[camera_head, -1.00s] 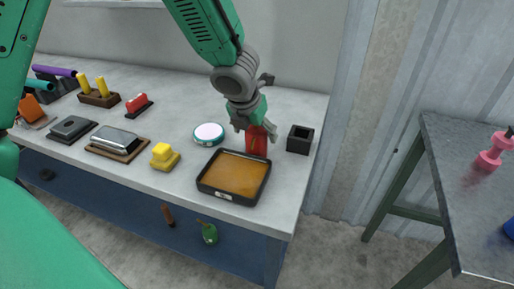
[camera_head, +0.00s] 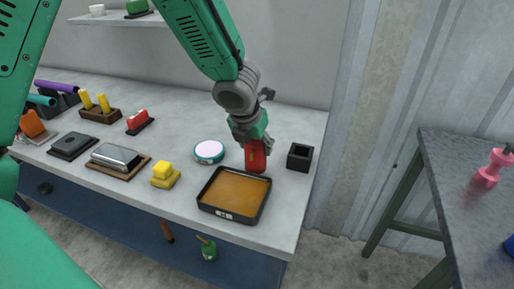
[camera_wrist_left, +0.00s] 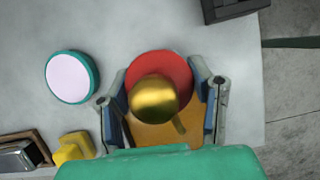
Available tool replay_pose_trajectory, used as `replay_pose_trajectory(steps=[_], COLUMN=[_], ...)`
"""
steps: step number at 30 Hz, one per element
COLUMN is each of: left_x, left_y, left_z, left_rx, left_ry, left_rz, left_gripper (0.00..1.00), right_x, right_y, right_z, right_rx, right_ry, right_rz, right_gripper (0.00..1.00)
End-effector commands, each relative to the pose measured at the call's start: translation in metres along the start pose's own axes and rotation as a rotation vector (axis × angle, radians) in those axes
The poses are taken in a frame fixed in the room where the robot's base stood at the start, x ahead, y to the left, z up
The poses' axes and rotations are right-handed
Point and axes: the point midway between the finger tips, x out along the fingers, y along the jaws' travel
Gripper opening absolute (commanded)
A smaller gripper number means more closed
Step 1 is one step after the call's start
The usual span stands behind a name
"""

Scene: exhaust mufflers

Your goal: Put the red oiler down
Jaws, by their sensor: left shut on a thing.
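The red oiler (camera_head: 256,157) is upright at the right end of the workbench, just behind the tray with an orange-brown surface (camera_head: 236,190). My left gripper (camera_head: 254,146) is shut on it from above. In the left wrist view the oiler (camera_wrist_left: 176,67) with its brassy round top (camera_wrist_left: 153,97) sits between the two fingers of my left gripper (camera_wrist_left: 162,100). I cannot tell whether its base touches the bench or the tray's rear edge. My right gripper is not in view.
A black square holder (camera_head: 300,157) stands to the right of the oiler. A round teal-rimmed disc (camera_head: 209,151) lies to its left. A yellow block (camera_head: 165,175) and a metal block on a wooden board (camera_head: 117,158) are further left. A grey table (camera_head: 470,190) stands at the right.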

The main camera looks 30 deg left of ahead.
Motion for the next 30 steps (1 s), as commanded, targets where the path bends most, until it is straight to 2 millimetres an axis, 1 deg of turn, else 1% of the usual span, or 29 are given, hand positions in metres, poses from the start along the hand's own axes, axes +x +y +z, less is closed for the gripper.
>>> replay_pose_trajectory(steps=[1, 6, 11, 15, 19, 22, 26, 30], left_x=[-0.016, -0.047, -0.067, -0.076, -0.076, -0.069, -0.048, -0.024], left_y=[-0.001, -0.001, 0.000, 0.009, 0.016, 0.019, 0.019, 0.018], left_z=[0.007, 0.020, 0.028, 0.035, 0.036, 0.034, 0.025, 0.015], left_rx=[-0.004, -0.003, 0.003, 0.059, 0.117, 0.141, 0.147, 0.146], left_ry=[-0.003, -0.003, -0.001, 0.001, 0.000, 0.000, 0.000, 0.000], left_rz=[-0.003, -0.002, -0.004, -0.026, -0.050, -0.058, -0.059, -0.058], left_gripper=[0.10, 0.10, 0.10, 0.10, 0.10, 0.10, 0.10, 0.10], right_x=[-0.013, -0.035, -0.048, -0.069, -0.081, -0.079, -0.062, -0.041], right_y=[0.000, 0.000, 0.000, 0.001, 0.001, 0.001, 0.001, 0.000], right_z=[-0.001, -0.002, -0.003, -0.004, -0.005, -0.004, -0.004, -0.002], right_rx=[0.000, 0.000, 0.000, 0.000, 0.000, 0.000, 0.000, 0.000], right_ry=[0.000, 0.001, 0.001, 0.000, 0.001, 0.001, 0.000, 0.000], right_rz=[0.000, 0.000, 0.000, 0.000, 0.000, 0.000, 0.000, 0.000], right_gripper=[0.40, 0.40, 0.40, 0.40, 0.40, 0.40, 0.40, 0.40])
